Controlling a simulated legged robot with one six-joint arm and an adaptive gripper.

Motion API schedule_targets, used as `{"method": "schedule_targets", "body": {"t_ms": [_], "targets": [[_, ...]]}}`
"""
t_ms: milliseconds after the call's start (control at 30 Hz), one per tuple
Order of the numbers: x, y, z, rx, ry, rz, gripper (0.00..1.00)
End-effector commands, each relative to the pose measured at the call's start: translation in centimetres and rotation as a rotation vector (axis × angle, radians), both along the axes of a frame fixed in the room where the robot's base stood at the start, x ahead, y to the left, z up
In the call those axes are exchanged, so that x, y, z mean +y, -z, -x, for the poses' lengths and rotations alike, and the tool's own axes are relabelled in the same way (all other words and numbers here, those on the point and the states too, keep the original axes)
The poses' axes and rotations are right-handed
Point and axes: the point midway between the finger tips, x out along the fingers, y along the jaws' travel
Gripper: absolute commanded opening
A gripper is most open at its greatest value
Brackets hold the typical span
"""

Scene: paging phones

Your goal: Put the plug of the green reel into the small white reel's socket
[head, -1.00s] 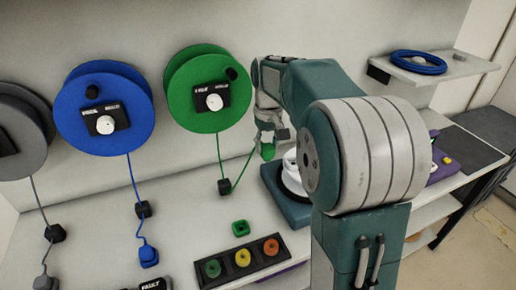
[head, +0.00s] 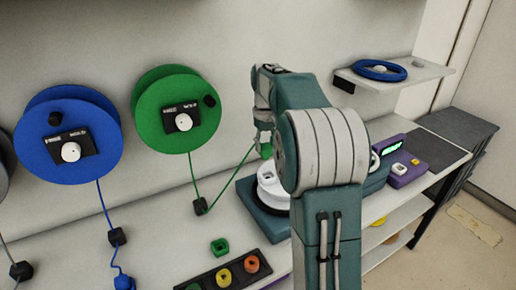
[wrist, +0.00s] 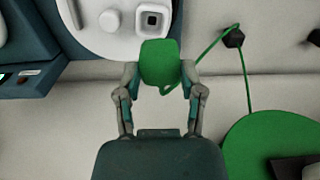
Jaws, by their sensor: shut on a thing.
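My gripper (wrist: 160,88) is shut on the green plug (wrist: 160,63), with one finger on each side of it, in the wrist view. The plug also shows in the head view (head: 266,151), partly hidden by my arm. Its green cord runs through a black block (head: 200,206) to the green reel (head: 177,112) on the wall. The small white reel (head: 268,190) sits on a dark teal base, partly behind my arm. In the wrist view its square socket (wrist: 152,19) lies just beyond the plug's tip. I cannot tell whether plug and socket touch.
A blue reel (head: 68,140) hangs left of the green one. A tray (head: 203,284) with several coloured rings and a loose green socket piece (head: 219,246) lie on the bench. A shelf (head: 400,76) with a blue coil is at the upper right.

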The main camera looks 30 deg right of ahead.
Motion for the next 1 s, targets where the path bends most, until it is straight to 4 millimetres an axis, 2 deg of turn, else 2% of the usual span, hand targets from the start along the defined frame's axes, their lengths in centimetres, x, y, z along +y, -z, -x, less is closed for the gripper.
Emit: {"method": "schedule_targets", "body": {"t_ms": [133,533,1000], "targets": [[-1.3,0.0,-0.4,0.001,0.001,0.0,0.16],[-1.9,0.0,-0.6,0.0,0.001,0.0,0.16],[-6.5,0.0,-2.2,0.0,0.001,0.0,0.16]]}}
